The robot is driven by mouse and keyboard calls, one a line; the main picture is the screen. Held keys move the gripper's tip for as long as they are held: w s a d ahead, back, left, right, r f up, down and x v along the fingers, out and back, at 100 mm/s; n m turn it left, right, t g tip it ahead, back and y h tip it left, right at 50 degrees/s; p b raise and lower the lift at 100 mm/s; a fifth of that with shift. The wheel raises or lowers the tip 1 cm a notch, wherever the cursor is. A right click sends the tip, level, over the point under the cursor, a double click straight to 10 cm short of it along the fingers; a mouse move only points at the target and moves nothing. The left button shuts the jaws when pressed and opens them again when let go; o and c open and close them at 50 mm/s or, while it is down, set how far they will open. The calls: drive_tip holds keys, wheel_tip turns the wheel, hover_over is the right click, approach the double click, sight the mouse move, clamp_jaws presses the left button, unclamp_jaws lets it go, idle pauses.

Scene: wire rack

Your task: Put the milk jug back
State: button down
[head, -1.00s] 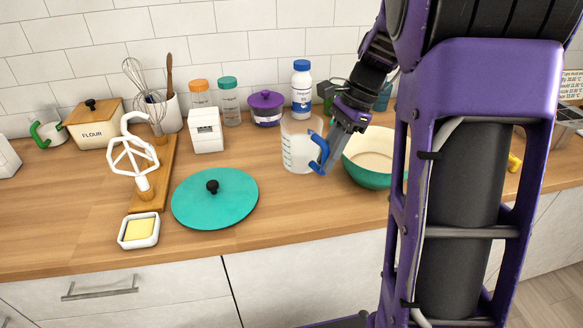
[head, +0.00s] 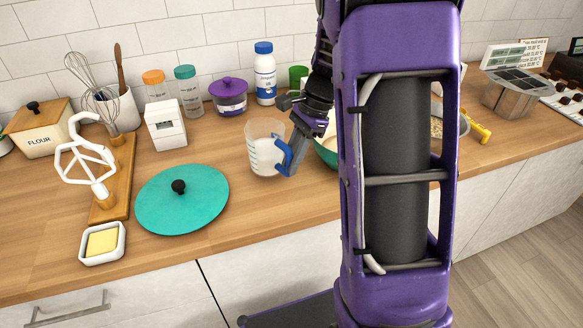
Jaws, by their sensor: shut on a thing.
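The milk jug (head: 264,152) is a clear, upright measuring jug with a blue handle and whitish contents. It is at the middle of the counter in the head view, just left of the teal bowl (head: 327,152). My gripper (head: 290,158) is shut on the jug's blue handle from the right. I cannot tell whether the jug's base touches the counter. My arm hides most of the bowl.
A teal lid (head: 182,200) lies left of the jug on the wooden counter (head: 270,205). A butter dish (head: 102,243) sits at the front left. Counter in front of the jug is clear.

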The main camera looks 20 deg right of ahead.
drive_tip(key=shift+f, duration=1.15)
drive_tip(key=shift+f, duration=0.15)
drive_tip(key=c, duration=0.8)
unclamp_jaws()
drive_tip(key=shift+o, duration=0.2)
drive_tip(key=p+v, duration=0.1)
drive_tip(key=v, duration=1.1)
drive_tip(key=shift+a, duration=0.15)
